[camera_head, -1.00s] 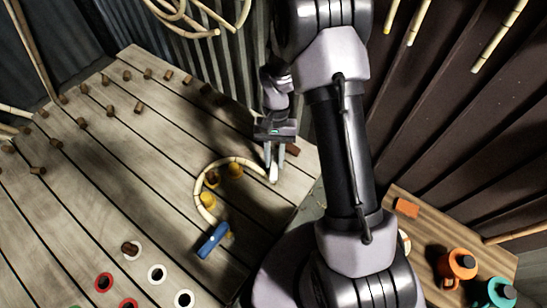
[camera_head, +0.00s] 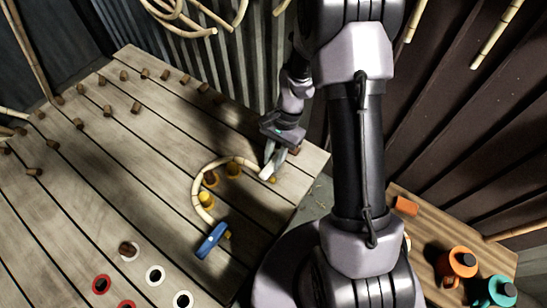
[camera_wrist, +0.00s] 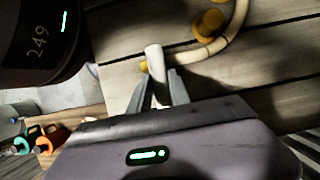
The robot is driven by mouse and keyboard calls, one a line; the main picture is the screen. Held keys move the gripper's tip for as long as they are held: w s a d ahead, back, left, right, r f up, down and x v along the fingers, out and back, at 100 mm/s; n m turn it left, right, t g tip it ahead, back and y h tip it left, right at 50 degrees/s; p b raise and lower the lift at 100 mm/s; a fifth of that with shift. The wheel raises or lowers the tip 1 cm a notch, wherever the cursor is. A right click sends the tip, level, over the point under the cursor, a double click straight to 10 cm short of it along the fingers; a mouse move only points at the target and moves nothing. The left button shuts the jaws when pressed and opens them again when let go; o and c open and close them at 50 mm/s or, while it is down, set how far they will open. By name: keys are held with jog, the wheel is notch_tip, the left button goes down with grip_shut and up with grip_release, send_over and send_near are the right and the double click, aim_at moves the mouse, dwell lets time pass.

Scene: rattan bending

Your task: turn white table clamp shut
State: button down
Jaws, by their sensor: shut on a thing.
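The white table clamp (camera_wrist: 153,60) has a pale, rounded handle with a yellow part beside it, at the end of the bent rattan (camera_wrist: 215,48). In the head view the clamp (camera_head: 267,172) sits near the table's right edge. My gripper (camera_head: 271,160) reaches down to it, turned at an angle. In the wrist view my gripper (camera_wrist: 156,88) is shut on the handle, with one finger on either side. The fingers hide the lower part of the handle.
A blue clamp (camera_head: 211,241) sits at the rattan's other end. Several brown pegs are at the table's far left, and red and white rings (camera_head: 155,275) in front. A side table (camera_head: 430,232) holds orange and teal items.

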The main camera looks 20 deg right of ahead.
dwell(0.4)
jog(key=c, duration=1.2)
grip_release()
jog(key=p+v, duration=0.6)
jog(key=v, duration=1.1)
jog(key=shift+r, duration=0.25)
